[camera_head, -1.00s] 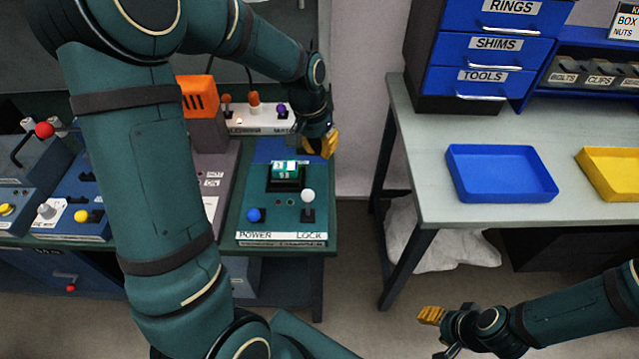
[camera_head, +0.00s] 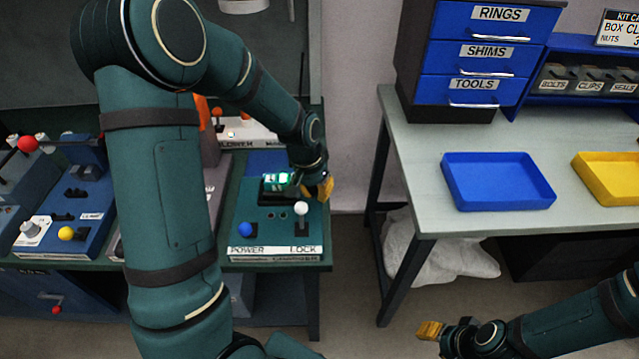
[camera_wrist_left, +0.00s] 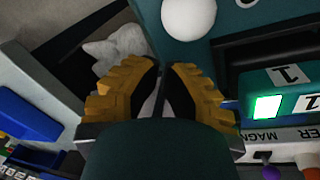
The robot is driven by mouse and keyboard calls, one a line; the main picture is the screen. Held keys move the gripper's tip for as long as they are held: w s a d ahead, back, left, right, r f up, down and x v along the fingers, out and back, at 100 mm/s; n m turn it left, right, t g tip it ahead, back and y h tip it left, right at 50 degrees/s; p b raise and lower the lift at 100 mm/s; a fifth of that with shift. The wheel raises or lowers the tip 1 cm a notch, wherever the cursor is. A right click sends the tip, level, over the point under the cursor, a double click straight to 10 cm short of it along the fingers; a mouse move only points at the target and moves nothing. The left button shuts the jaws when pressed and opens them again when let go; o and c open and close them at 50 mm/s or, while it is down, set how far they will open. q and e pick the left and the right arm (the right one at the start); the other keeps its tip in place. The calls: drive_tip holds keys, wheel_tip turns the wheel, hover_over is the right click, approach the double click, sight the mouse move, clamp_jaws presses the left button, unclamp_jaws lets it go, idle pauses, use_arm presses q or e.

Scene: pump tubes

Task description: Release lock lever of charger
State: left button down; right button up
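The charger (camera_head: 271,234) is a teal panel on the bench, labelled POWER and LOCK at its front edge. Its LOCK lever has a white ball knob (camera_head: 301,208) and stands over a dark slot. A green-lit block (camera_head: 278,181) sits in a dark cradle behind the levers. My left gripper (camera_head: 322,188) is just behind and right of the white knob. In the left wrist view its yellow fingers (camera_wrist_left: 165,72) look shut and empty, with the white knob (camera_wrist_left: 188,14) just beyond the tips, apart. My right gripper (camera_head: 431,330) is low over the floor; its opening is unclear.
A blue-knobbed POWER lever (camera_head: 246,230) stands left of the LOCK lever. Another control panel (camera_head: 68,215) is further left. A gap of floor separates the bench from a grey table (camera_head: 408,160) with a blue tray (camera_head: 498,182) and yellow tray (camera_head: 606,178).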

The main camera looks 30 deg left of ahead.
sight(301, 213)
use_arm(q)
drive_tip(key=shift+s+r, duration=0.25)
drive_tip(key=shift+s, duration=0.8)
use_arm(e)
drive_tip(key=shift+f, duration=0.1)
use_arm(q)
drive_tip(key=shift+a+r, duration=0.1)
use_arm(e)
drive_tip(key=shift+d, duration=0.15)
use_arm(q)
drive_tip(key=shift+s+d+r, duration=0.1)
drive_tip(key=shift+s+d, duration=0.05)
drive_tip(key=shift+d, duration=0.05)
use_arm(e)
drive_tip(key=shift+s+d, duration=0.15)
drive_tip(key=shift+d, duration=0.25)
